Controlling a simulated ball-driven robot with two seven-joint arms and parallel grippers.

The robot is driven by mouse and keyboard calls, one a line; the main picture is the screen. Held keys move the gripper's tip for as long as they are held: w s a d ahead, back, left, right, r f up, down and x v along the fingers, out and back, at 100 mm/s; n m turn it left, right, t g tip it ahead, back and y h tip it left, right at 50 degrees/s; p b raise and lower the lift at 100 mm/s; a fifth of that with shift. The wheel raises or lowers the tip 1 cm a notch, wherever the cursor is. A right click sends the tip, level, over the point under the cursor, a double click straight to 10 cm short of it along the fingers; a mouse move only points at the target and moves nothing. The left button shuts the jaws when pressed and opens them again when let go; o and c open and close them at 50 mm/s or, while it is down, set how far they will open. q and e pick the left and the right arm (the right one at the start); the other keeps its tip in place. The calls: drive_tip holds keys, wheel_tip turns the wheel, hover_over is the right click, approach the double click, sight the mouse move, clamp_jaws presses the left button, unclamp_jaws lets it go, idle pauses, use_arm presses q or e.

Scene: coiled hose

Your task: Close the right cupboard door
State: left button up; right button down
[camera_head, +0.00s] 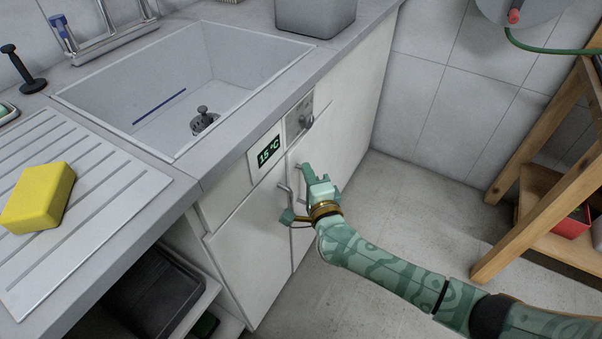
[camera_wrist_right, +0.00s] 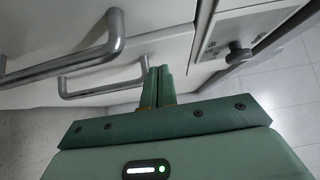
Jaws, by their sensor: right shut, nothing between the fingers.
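The white right cupboard door (camera_head: 345,120) is under the counter, below the knob panel. It looks about flush with the front; I cannot tell whether a small gap remains. The left cupboard door (camera_head: 245,245) is beside it. Two metal bar handles sit near where the doors meet; in the right wrist view one handle (camera_wrist_right: 75,62) looks larger and nearer than the other handle (camera_wrist_right: 100,90). My right gripper (camera_head: 304,172) is at the handles, its fingers (camera_wrist_right: 157,75) pressed together and empty, pointing at the door front. Contact is unclear. My left gripper is out of view.
The sink (camera_head: 190,80) and counter lie above the doors. A display (camera_head: 268,150) and a knob (camera_head: 307,121) are on the front panel. A yellow sponge (camera_head: 38,198) lies on the drainer. A wooden shelf (camera_head: 530,190) stands at right. Floor between is clear.

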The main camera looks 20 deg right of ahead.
drive_tip(key=shift+w+a, duration=0.55)
drive_tip(key=shift+w, duration=0.05)
